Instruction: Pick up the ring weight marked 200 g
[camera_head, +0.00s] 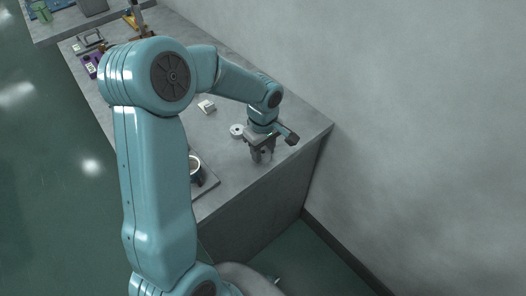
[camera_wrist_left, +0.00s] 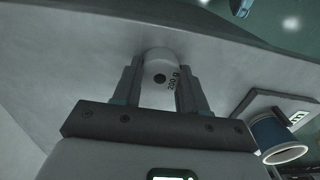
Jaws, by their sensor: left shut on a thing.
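The ring weight marked 200 g (camera_wrist_left: 159,62) shows in the left wrist view as a pale disc with a dark centre hole and upside-down lettering. My left gripper (camera_wrist_left: 160,80) has a finger on each side of it and is shut on it. In the head view my left gripper (camera_head: 262,156) points down over the near end of the grey bench; the held weight is too small and covered to make out there. My right gripper is in neither view.
A pale ring (camera_head: 237,130) lies on the bench just left of my gripper. A cup (camera_head: 195,164) stands on a grey board (camera_head: 207,186), partly behind my arm. A wall bounds the right.

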